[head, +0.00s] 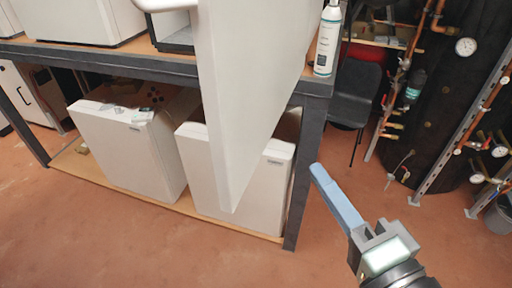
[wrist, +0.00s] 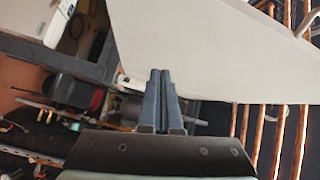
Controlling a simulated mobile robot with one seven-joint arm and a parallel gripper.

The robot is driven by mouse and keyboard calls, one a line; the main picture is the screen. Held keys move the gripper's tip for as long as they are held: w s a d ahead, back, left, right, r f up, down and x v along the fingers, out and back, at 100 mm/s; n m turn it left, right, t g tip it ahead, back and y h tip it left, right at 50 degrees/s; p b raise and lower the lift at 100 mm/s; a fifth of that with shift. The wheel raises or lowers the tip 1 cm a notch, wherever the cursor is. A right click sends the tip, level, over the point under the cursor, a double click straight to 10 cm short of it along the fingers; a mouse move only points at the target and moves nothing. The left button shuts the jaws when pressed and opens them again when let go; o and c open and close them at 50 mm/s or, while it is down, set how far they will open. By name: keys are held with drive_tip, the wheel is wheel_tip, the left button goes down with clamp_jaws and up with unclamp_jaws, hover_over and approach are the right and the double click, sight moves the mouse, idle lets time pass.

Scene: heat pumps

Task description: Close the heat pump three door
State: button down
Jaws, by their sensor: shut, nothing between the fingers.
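A large white door panel (head: 245,90) stands open in the head view, jutting out from the upper shelf toward me and hanging in front of the lower units. A white handle or edge shows at its top left. My gripper (head: 318,172) is to the right of the panel and lower, with its blue fingers shut and empty. In the wrist view, a broad white panel (wrist: 215,50), likely the same door, fills the area beyond the fingertips (wrist: 159,75). The fingers overlap its lower edge in the picture; I cannot tell whether they touch it.
A grey metal shelf frame (head: 130,66) holds white units above and below. A spray bottle (head: 328,40) stands at its right corner. A dark chair (head: 354,100), copper pipes (head: 400,80) and a gauge (head: 466,47) are at the right. The reddish floor in front is clear.

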drive_tip(key=s+f+m+y, duration=0.2)
drive_tip(key=s, duration=0.2)
drive_tip(key=p, duration=0.6)
approach(247, 144)
drive_tip(key=w+a+r, duration=0.1)
drive_tip(key=w, duration=0.4)
drive_tip(key=shift+w+a+g, duration=0.15)
drive_tip(key=shift+a+g, duration=0.25)
drive_tip(key=shift+a, duration=0.35)
drive_tip(key=shift+a+h, duration=0.1)
drive_tip(key=shift+h, duration=0.2)
